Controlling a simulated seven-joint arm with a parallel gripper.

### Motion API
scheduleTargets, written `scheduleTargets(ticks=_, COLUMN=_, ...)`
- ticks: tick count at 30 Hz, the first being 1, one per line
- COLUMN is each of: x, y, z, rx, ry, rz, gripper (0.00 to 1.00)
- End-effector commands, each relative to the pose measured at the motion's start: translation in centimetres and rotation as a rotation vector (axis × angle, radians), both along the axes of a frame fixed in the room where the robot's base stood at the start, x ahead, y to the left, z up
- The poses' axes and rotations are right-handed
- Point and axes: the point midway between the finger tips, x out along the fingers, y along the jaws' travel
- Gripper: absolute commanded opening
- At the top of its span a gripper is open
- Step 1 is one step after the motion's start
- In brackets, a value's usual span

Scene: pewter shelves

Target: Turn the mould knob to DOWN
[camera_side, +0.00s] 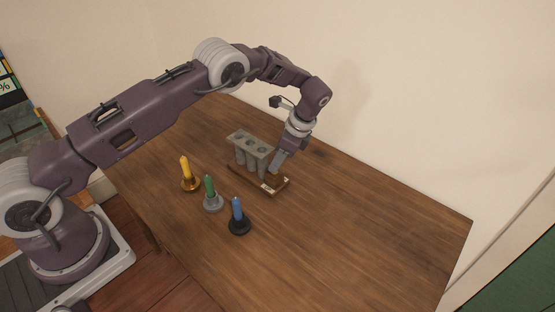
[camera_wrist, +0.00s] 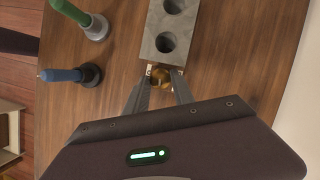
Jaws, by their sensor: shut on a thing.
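The mould (camera_side: 251,144) is a grey metal block with round holes in its top and tubes below, standing on a wooden base (camera_side: 277,189) on the table. Its top also shows at the upper edge of the wrist view (camera_wrist: 155,45). My gripper (camera_side: 275,173) points down at the right end of the mould. In the wrist view, my gripper (camera_wrist: 164,76) has its two fingertips on either side of the brass-coloured knob (camera_wrist: 161,84), shut on it. The knob is hidden in the side view. Small pale marks lie beside it; I cannot read them, nor tell which way the knob points.
A yellow candle (camera_side: 184,168), a green candle (camera_side: 209,187) and a blue candle (camera_side: 237,209) stand upright in holders in front of the mould. The wooden table (camera_side: 370,230) is clear to the right. A pale wall (camera_side: 420,90) stands behind.

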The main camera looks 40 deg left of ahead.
Motion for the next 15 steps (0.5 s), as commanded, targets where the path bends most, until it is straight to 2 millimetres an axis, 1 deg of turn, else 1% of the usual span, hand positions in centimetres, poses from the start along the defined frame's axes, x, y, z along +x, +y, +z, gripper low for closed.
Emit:
scheduleTargets(ticks=6, x=0.11, y=0.07, z=0.05, rx=0.001, ry=-0.001, rz=0.056, gripper=0.00)
scheduleTargets(ticks=15, x=0.12, y=0.12, z=0.09, rx=0.002, ry=-0.002, rz=0.074, gripper=0.00)
